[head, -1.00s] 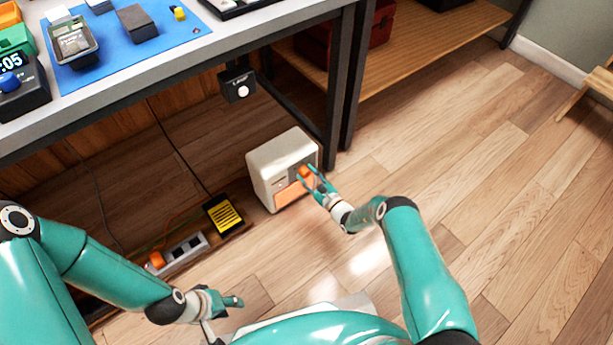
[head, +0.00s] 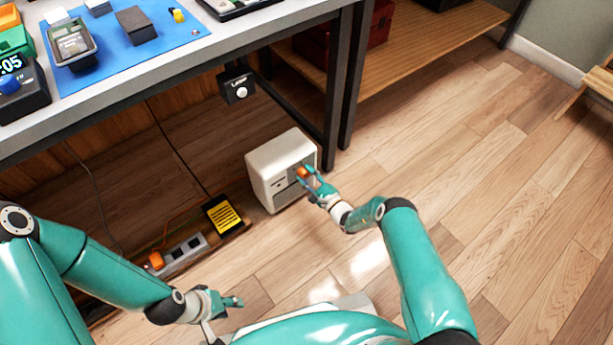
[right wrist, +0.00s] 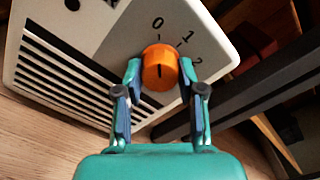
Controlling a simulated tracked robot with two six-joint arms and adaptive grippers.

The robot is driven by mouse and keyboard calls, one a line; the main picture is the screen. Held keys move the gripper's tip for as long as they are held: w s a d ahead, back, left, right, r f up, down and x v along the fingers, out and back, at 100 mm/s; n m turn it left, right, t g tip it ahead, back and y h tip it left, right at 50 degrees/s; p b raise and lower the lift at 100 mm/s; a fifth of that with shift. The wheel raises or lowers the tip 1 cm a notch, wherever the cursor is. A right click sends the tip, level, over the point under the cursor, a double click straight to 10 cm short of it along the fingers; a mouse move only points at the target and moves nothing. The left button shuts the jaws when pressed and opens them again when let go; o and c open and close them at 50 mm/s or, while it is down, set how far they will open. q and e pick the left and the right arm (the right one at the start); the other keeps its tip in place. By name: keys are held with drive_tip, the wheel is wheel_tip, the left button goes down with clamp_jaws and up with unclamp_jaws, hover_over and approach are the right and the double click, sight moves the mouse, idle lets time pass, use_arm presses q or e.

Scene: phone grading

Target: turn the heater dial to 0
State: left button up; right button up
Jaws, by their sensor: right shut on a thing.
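The white heater (head: 272,168) stands on the floor under the bench, and its front shows close up in the right wrist view (right wrist: 110,55). Its orange dial (right wrist: 159,68) also shows in the head view (head: 302,172). The numbers 0, 1 and 2 are printed around it, and its dark mark lines up roughly with the 0. My right gripper (right wrist: 160,80) is shut on the dial, one finger on each side; it also shows in the head view (head: 314,186). My left gripper (head: 232,302) is low in the head view, away from the heater; its opening is unclear.
A power strip (head: 185,255) and a yellow-and-black box (head: 222,214) are on the floor left of the heater. A table leg (head: 335,110) rises behind it. A small box with a white button (head: 238,88) hangs under the bench. The floor at right is clear.

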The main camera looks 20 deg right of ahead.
drive_tip(key=shift+s+a+f, duration=0.15)
drive_tip(key=shift+a+f, duration=0.05)
drive_tip(key=shift+a, duration=0.05)
drive_tip(key=o, duration=1)
drive_tip(key=shift+o, duration=0.7)
drive_tip(key=shift+d+r, duration=0.1)
drive_tip(key=shift+d, duration=0.1)
drive_tip(key=shift+s+d, duration=0.25)
drive_tip(key=shift+s, duration=0.25)
drive_tip(key=v, duration=1)
drive_tip(key=shift+s, duration=0.35)
